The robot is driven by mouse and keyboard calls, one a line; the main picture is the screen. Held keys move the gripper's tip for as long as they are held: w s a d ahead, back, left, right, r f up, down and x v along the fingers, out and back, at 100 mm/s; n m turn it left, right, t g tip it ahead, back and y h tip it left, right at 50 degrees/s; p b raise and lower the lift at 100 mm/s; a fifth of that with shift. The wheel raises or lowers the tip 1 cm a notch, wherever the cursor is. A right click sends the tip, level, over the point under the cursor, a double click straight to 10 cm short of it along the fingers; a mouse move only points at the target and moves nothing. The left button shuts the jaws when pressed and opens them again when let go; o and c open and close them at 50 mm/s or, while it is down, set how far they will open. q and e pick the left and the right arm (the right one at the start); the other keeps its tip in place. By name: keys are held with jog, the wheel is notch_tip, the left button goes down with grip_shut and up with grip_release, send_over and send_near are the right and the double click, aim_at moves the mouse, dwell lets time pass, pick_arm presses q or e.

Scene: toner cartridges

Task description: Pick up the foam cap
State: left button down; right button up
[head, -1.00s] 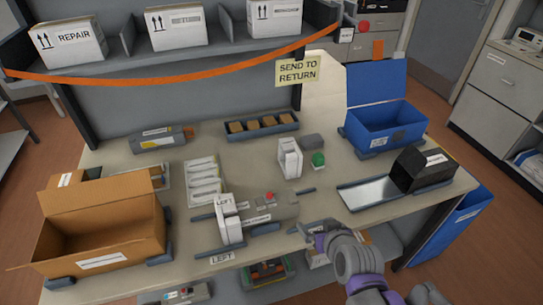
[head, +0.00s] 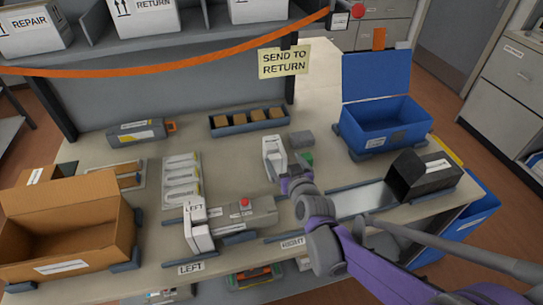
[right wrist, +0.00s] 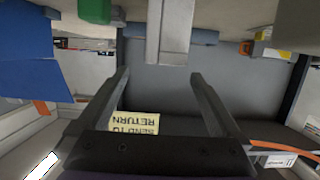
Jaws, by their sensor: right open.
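Nothing is between the fingers. Another white foam cap (head: 197,228) is on the left end of the grey toner cartridge (head: 240,215). My left gripper is not in view.
A green object (head: 307,158) and a grey block (head: 301,139) stand close to the cap. A blue bin (head: 385,128) is at the back right, with a black box (head: 420,175) in front of it. An open cardboard box (head: 122,235) stands at left.

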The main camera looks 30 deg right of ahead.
aim_at(275, 149)
jog(key=x, duration=0.9)
jog(key=shift+w+a+r+b, duration=0.1)
jog(key=shift+w+a+b, duration=0.15)
jog(key=shift+b, duration=0.1)
grip_shut()
